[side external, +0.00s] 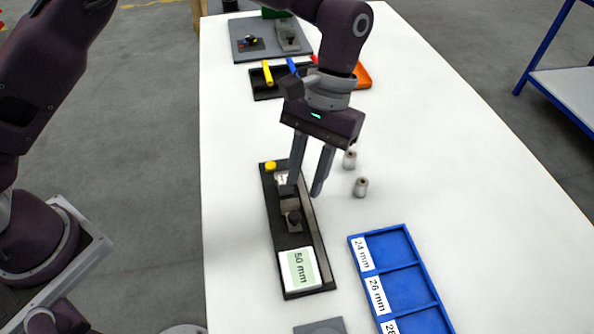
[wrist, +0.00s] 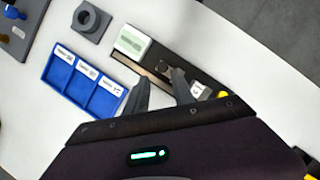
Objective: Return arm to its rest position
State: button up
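My gripper (side external: 306,190) hangs over the white table, fingers pointing down. Its two fingers are apart with a gap between them, and I see nothing held. It is above a black measuring fixture (side external: 312,236) with a metal rail, a sliding block and a yellow knob (side external: 270,166). The fixture's display (side external: 299,270) reads 50 mm. In the wrist view the gripper (wrist: 163,82) shows two dark fingers spread, with part of the fixture (wrist: 205,79) behind them. I cannot tell how far the fingertips are above the fixture.
A blue sorting tray (side external: 405,285) with labelled compartments lies at the front right. Two small metal cylinders (side external: 361,187) (side external: 349,160) stand right of the fixture. A black tray (side external: 264,92) with coloured tools and a grey board (side external: 262,52) are behind. The table's right side is clear.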

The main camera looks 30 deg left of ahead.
jog(key=s+a+r+t+h, duration=0.1)
jog(key=s+a+r+t, duration=0.25)
jog(key=a+r, duration=0.95)
jog(key=s+a+r+t, duration=0.1)
jog(key=s+a+t, duration=0.2)
jog(key=s, duration=0.4)
jog(key=s+a+r+t+y, duration=0.1)
jog(key=s+a+r+t, duration=0.1)
jog(key=s+a, duration=0.4)
jog(key=shift+s+a+r+t, duration=0.2)
jog(key=shift+s+r+t, duration=0.05)
jog(key=shift+s+t, duration=0.6)
